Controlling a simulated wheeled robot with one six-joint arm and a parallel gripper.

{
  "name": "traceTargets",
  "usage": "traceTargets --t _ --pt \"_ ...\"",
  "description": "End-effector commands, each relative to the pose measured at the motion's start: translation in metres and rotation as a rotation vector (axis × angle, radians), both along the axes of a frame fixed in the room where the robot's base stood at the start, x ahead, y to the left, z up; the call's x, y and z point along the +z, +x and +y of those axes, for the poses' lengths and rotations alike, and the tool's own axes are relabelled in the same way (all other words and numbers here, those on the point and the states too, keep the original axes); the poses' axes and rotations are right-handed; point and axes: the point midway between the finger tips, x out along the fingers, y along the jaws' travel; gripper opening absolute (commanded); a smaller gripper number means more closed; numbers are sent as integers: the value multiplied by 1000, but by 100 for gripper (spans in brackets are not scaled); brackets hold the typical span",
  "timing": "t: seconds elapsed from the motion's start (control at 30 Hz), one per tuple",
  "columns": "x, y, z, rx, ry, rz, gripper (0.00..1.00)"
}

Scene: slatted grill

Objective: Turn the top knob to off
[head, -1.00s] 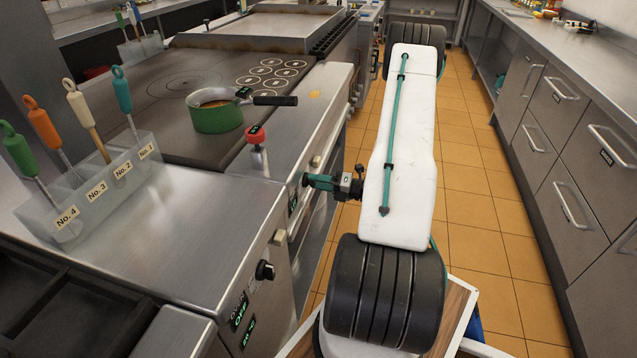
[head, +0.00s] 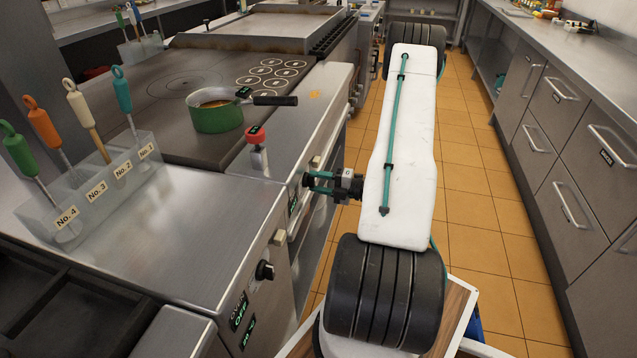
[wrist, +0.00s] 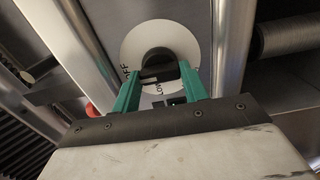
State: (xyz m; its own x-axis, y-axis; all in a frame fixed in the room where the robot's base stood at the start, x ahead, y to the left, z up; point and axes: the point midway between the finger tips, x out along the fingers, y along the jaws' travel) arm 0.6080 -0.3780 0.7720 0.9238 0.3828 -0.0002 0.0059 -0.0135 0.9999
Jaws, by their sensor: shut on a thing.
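A dark round knob (wrist: 158,62) sits in the middle of a white dial plate (wrist: 182,38) in the wrist view. Part of an "OFF" mark shows at the plate's left, and "LOW" near its bottom. My gripper (wrist: 160,70) has its two green fingers on either side of the knob, shut on it. The fingers hide parts of the plate, and I cannot tell which mark the knob points at. In the head view my gripper (head: 315,182) is at the stove's front face, with the dark knob (head: 306,179) at its tips.
Another black knob (head: 264,270) is on the nearer front panel, beside an "OVEN OFF" label. A green pot (head: 217,118) and a red-capped shaker (head: 258,150) stand on the stove top. Drawers (head: 560,130) line the right, with open tiled floor between.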

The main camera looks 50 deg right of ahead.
Motion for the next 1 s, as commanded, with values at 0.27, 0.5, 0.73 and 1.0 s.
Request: traceTargets --t 0.27,0.5,0.73,1.0 --pt "0 0 -1 -2 0 0 46" --pt "0 0 0 -1 0 0 65" --pt "0 -9 -4 -2 0 0 65" --pt "0 -51 -22 -4 0 0 65"
